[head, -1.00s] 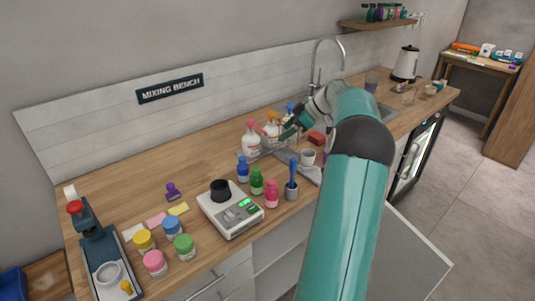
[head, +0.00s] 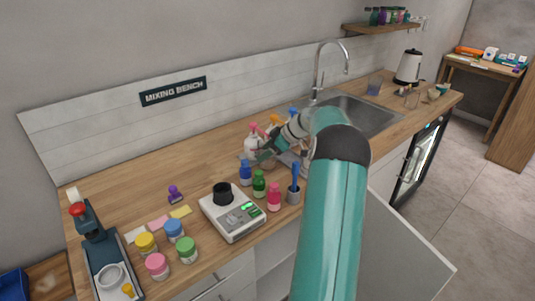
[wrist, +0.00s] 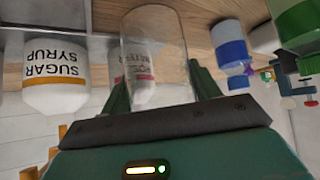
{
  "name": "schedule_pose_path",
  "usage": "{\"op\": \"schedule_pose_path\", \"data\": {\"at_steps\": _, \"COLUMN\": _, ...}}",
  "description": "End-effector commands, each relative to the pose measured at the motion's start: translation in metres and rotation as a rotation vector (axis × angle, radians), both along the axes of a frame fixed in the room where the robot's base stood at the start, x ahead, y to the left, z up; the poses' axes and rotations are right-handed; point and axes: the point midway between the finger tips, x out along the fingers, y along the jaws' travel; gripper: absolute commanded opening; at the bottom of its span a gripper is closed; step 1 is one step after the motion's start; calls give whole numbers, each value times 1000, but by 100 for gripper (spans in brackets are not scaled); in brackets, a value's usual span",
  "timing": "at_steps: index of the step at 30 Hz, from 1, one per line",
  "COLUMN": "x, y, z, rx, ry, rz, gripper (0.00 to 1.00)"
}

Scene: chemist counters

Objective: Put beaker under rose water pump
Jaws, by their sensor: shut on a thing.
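My gripper (wrist: 161,85) is shut on a clear glass beaker (wrist: 155,45), which stands between its dark green fingers in the wrist view. A white bottle with reddish print (wrist: 143,88) shows through the glass; its label is only partly readable. In the head view my gripper (head: 266,155) is low in front of the white bottle with a pink pump (head: 251,145). The beaker is hard to make out there. The white sugar syrup bottle (wrist: 57,75) is left of the beaker in the wrist view, which looks upside down. The gap between beaker and bottle cannot be judged.
A blue bottle (head: 245,173), green bottle (head: 259,184) and pink bottle (head: 274,198) stand close in front of my gripper. A pot with a blue-handled tool (head: 294,193) is beside them. A scale (head: 232,217) is left.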

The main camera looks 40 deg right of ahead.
Motion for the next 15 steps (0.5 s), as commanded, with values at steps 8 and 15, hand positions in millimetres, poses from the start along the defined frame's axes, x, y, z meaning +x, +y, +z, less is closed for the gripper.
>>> {"op": "schedule_pose_path", "data": {"at_steps": 8, "x": -3, "y": -2, "z": -11, "rx": 0, "ry": 1, "rz": -2, "gripper": 30}}
{"op": "schedule_pose_path", "data": {"at_steps": 15, "x": -3, "y": -2, "z": -14, "rx": 0, "ry": 2, "rz": -2, "gripper": 75}}
